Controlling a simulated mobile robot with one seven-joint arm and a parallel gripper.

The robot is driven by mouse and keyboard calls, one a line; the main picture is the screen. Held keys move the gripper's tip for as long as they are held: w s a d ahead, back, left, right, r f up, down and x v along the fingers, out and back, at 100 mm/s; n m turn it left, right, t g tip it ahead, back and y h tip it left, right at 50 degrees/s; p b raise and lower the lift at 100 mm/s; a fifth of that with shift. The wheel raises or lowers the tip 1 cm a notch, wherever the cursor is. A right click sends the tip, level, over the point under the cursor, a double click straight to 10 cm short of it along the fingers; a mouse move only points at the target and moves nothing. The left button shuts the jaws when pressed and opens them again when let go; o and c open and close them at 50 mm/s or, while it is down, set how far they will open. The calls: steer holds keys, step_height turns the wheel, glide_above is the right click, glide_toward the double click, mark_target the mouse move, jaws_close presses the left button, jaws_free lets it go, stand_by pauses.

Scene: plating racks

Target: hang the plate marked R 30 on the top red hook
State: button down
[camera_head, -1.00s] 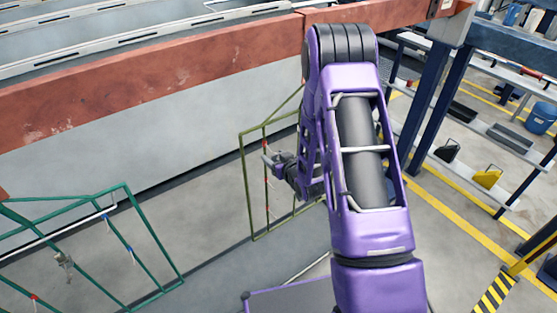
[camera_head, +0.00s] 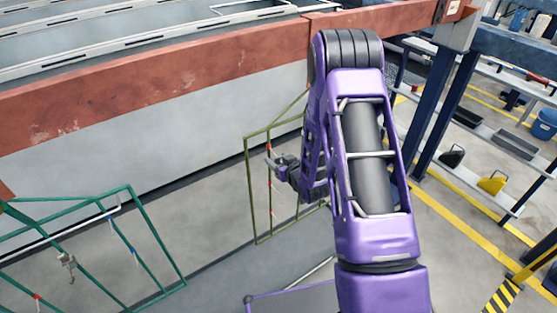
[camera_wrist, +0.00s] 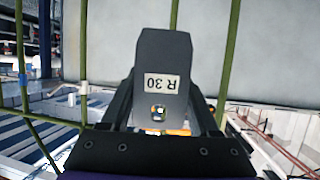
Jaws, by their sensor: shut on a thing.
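The plate marked R 30 (camera_wrist: 165,75) is a dark grey plate with a white label and a small hole, seen in the wrist view. The label reads upside down. My gripper (camera_wrist: 163,112) is shut on it. In the head view my gripper (camera_head: 273,161) is beside the olive-green rack (camera_head: 249,190), and the plate is too small to make out there. Small red marks, one of them high on the rack (camera_head: 269,146), show on its inner bar; I cannot tell the hook's shape. The plate does not visibly hang on a hook.
A teal rack (camera_head: 160,237) with a small metal piece (camera_head: 68,264) on it stands at the left. A red beam (camera_head: 150,82) and grey tank wall (camera_head: 180,135) run behind. Blue posts (camera_head: 444,110) and shelves with a yellow bin (camera_head: 493,183) are at the right.

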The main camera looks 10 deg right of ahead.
steer(key=shift+w+a, duration=0.1)
steer(key=shift+w, duration=0.1)
steer(key=shift+w+a, duration=0.2)
steer(key=shift+w, duration=0.3)
steer(key=shift+w, duration=0.1)
steer(key=shift+w+a+f, duration=0.1)
steer(key=shift+w+f, duration=0.05)
steer(key=shift+w, duration=0.05)
steer(key=shift+w+a+f, duration=0.15)
steer(key=shift+w, duration=0.15)
steer(key=shift+w+f, duration=0.15)
steer(key=shift+f, duration=0.2)
stand_by(0.5)
stand_by(0.4)
steer(key=shift+c, duration=0.2)
jaws_free()
